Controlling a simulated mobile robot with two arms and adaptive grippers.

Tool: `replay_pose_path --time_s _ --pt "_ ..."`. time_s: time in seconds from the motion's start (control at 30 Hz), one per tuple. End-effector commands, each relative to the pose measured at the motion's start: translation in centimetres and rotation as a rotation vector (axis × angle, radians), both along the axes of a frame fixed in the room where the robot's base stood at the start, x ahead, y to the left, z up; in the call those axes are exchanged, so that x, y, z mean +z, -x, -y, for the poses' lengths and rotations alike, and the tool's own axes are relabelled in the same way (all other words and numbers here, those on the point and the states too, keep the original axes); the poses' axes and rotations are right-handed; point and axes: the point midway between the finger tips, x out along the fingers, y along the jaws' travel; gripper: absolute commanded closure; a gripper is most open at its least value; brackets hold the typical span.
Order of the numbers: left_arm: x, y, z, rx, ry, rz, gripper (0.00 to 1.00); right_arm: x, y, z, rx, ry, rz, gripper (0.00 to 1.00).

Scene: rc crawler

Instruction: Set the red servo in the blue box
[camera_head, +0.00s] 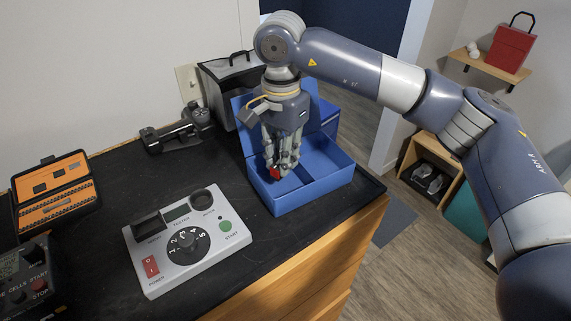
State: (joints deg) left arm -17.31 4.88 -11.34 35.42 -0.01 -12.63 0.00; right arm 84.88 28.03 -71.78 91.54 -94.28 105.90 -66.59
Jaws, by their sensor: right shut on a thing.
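The blue box (322,187) stands open near the right end of the dark worktop, with its lid raised at the back and a divider inside. My right gripper (279,171) points down over the left part of the box. It is shut on the red servo (275,174), a small red piece showing between the fingertips. The servo is at about the height of the box's front left rim; I cannot tell whether it touches the box. The fingers hide part of the servo and of the compartment behind it. My left gripper is not in view.
A white tester (225,252) with a dial stands in front left of the box. A black device (178,135), a dark case with a handle (228,66) and an orange-lined case (55,200) stand along the wall. Another control unit (22,285) sits at lower left.

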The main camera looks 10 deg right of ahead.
Motion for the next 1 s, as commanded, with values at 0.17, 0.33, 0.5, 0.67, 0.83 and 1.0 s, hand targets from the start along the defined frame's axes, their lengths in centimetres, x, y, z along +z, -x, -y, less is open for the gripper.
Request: replay_pose_path --time_s 0.17,0.33,0.5,0.67,0.83,1.0 --pt "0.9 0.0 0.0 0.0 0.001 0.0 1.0 -1.8 0.1 0.1 -0.001 0.0 -0.004 1.0" --pt "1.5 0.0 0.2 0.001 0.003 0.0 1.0 -3.7 0.1 0.1 0.001 0.001 -0.001 1.0" --pt "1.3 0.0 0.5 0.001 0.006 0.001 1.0 -3.8 0.0 0.1 0.0 0.001 0.001 1.0" --pt "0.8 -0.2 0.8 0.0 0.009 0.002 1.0 -4.2 0.0 0.0 0.0 0.0 0.0 1.0" --pt "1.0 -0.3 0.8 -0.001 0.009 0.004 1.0 -4.0 0.0 0.0 0.0 0.0 0.0 0.62" --pt "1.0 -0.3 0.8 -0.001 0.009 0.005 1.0 -4.0 0.0 0.0 0.0 0.0 0.0 0.62"
